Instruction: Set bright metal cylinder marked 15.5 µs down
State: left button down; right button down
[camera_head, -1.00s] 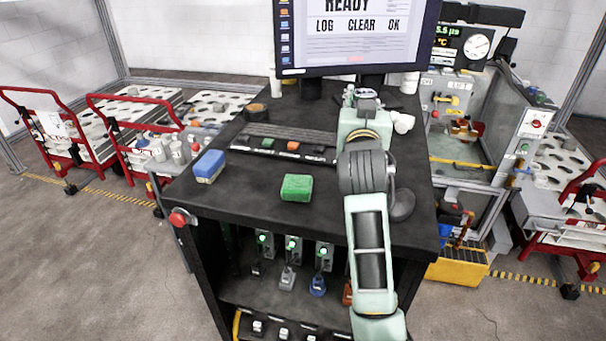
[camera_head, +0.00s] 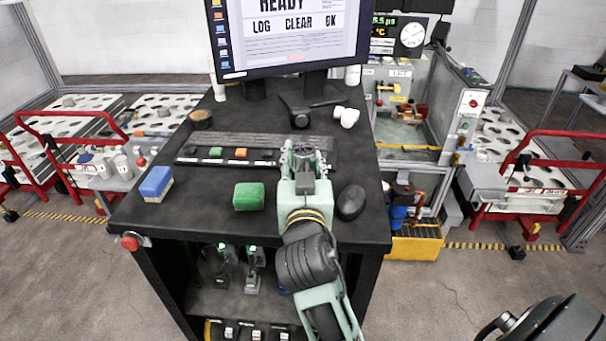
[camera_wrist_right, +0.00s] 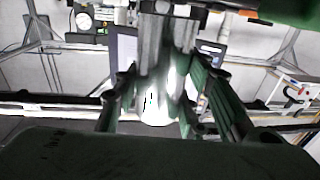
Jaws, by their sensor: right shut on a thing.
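My right gripper (camera_head: 304,150) is over the back part of the black workbench (camera_head: 215,228), in front of the monitor. In the right wrist view its green fingers (camera_wrist_right: 158,95) are closed on both sides of the bright metal cylinder (camera_wrist_right: 157,104). The cylinder shines strongly, and only a small dark part of its marking shows, too little to read. In the head view the gripper hides most of the cylinder, and I cannot tell whether it touches the bench. My left gripper is not in view.
A green block (camera_head: 248,196), a blue block (camera_head: 156,184) and a dark mouse-like object (camera_head: 351,202) lie on the bench. The monitor (camera_head: 290,35) stands at the back.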

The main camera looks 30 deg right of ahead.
jog(key=shift+f, duration=2)
jog(key=c, duration=1.1)
grip_release()
jog(key=shift+r+p, duration=0.15)
jog(key=shift+p, duration=0.15)
